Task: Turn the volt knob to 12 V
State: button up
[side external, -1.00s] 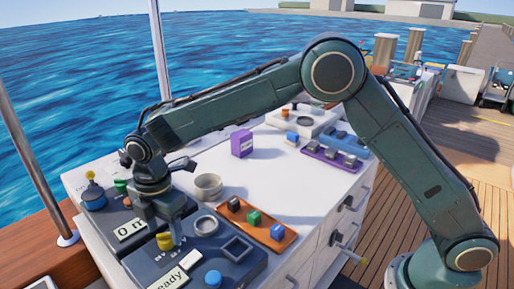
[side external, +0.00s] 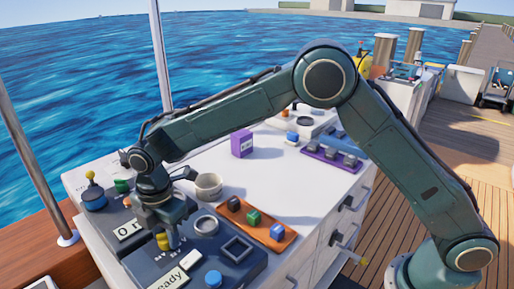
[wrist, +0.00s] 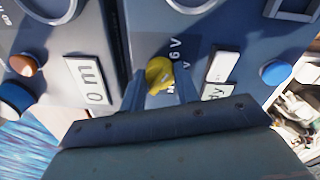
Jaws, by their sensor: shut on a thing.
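The yellow volt knob (wrist: 159,72) stands on a dark blue panel, with printed volt marks beside it; "6 V" (wrist: 175,50) is readable and another mark ending in "V" is partly hidden. My gripper (wrist: 160,88) has one finger on each side of the knob and is shut on it. In the side external view the knob (side external: 162,242) shows below my gripper (side external: 166,236), at the front left of the white bench. The far side of the dial and the knob's exact pointing direction are hard to read.
A blue button (side external: 213,279) and white label plates (side external: 190,259) sit close by on the same panel.

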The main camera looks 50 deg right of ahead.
jog(key=shift+m, duration=0.5)
jog(key=m, duration=1)
jog(key=shift+a+m+h, duration=0.1)
jog(key=shift+m+h, duration=0.2)
jog(key=shift+m, duration=0.1)
jog(key=o, duration=1)
